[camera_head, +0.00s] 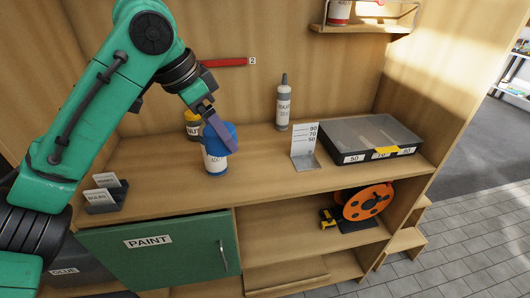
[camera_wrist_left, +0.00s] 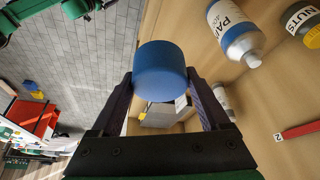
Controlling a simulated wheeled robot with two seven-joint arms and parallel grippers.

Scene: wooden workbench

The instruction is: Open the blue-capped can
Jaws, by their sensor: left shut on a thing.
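My left gripper (camera_head: 226,143) is shut on the blue cap (camera_head: 219,135), which is round. In the left wrist view the blue cap (camera_wrist_left: 160,70) sits between the two fingers (camera_wrist_left: 160,100). In the left wrist view the can (camera_wrist_left: 232,25) shows a bare grey top and is apart from the cap. My right gripper is not seen.
Small card holders (camera_head: 106,195) sit at the left front.

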